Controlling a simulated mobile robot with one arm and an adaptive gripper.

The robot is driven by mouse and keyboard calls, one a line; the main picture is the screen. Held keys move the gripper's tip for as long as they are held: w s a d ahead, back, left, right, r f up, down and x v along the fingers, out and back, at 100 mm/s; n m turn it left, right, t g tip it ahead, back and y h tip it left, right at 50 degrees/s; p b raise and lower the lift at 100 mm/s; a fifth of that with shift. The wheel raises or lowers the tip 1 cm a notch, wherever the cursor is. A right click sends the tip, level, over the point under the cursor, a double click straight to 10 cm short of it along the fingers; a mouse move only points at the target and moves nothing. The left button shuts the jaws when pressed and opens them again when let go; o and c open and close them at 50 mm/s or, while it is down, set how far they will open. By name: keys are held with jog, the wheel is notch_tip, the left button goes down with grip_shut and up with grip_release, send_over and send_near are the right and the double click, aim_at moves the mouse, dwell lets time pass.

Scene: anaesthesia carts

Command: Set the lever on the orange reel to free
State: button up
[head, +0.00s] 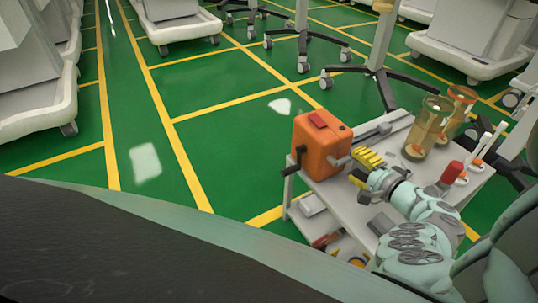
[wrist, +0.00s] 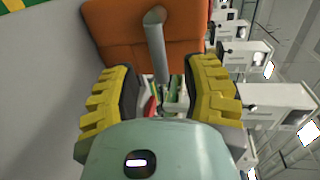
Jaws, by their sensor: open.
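The orange reel (head: 320,146) is a box-like body standing on the left end of a small grey cart top. It has a red block on its top and a dark crank on its left side. A grey lever (head: 339,162) sticks out from its right side. In the wrist view the reel (wrist: 135,22) fills the top, and the lever (wrist: 157,48) points toward me. My gripper (head: 362,170) is open beside the reel's right side. In the wrist view the yellow fingers of my gripper (wrist: 160,90) stand on either side of the lever's line, apart from it.
The cart top (head: 389,146) also carries amber-tinted cylinders (head: 429,128) and a red-capped item (head: 452,172) to the right. The cart's lower shelf holds small items. Wheeled stands (head: 376,70) are behind. Green floor with yellow lines is free to the left.

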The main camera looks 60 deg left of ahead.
aim_at(350, 160)
jog(key=shift+b+x, duration=0.4)
jog(key=shift+x, duration=1.35)
jog(key=shift+o, duration=0.4)
grip_shut()
jog(key=shift+d, duration=0.1)
